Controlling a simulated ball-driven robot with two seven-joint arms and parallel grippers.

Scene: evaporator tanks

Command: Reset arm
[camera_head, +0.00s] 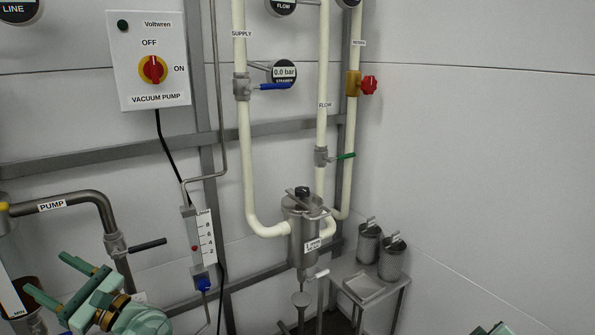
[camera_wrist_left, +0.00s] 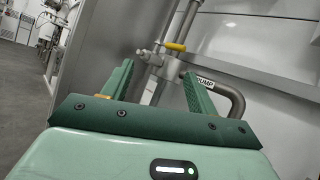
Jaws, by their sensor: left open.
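My left gripper (camera_head: 50,276) is at the lower left of the head view, below the pump pipe (camera_head: 75,197). Its two green fingers stand apart with nothing between them. In the left wrist view the open fingers (camera_wrist_left: 157,75) point toward a metal pipe with a yellow handle (camera_wrist_left: 175,46) and a bent pipe labelled PUMP (camera_wrist_left: 222,90). I cannot tell how far the fingers are from these pipes. A small green part of my right arm (camera_head: 492,328) shows at the bottom edge of the head view; its gripper cannot be made out.
A vacuum pump switch box (camera_head: 150,60) hangs on the wall. Cream pipes carry a blue-handled valve (camera_head: 272,87), a green-handled valve (camera_head: 345,156) and a red knob (camera_head: 369,85). A steel strainer vessel (camera_head: 303,225) stands near a small table (camera_head: 345,285) with two metal canisters. The right wall is bare.

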